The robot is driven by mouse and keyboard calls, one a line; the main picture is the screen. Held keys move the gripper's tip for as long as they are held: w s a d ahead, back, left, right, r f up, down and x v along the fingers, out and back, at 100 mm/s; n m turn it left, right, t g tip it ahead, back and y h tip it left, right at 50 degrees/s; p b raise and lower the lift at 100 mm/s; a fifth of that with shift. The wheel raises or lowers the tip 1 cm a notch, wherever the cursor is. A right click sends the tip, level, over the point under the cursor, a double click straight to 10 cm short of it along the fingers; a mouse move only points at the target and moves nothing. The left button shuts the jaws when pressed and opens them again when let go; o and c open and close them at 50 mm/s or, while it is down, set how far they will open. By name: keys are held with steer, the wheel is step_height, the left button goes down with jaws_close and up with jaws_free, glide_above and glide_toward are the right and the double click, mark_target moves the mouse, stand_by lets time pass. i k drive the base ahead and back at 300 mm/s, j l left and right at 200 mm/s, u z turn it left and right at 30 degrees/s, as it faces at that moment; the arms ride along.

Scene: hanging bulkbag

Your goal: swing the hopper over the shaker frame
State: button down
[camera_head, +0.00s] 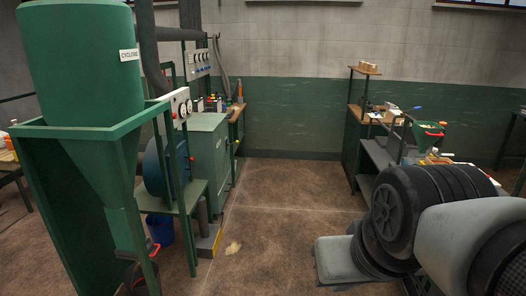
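A small green funnel-shaped hopper (428,139) with a red piece at its rim stands at the right, above the far end of a grey bench. It is small in the picture, and its lower part is hard to make out. A thin dark frame stands just left of it; I cannot tell whether this is the shaker frame. My arm fills the lower right with dark and grey links and covers part of that bench. My gripper is not visible, and I see nothing held.
A large green cyclone (82,62) on a green stand fills the left. Behind it are a green cabinet (207,150), a blue drum (160,168) and a blue bucket (161,229).

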mark_target(426, 134)
steer(key=i+j+z, duration=0.1)
steer(key=i+z, duration=0.25)
steer(key=i, duration=1.25)
steer(key=i+z, duration=0.3)
steer(key=i, duration=0.45)
steer(key=i+j+z, duration=0.15)
steer(key=i+z, duration=0.15)
steer(key=i, duration=0.45)
steer(key=i+l+z, duration=0.1)
steer(key=i, duration=0.35)
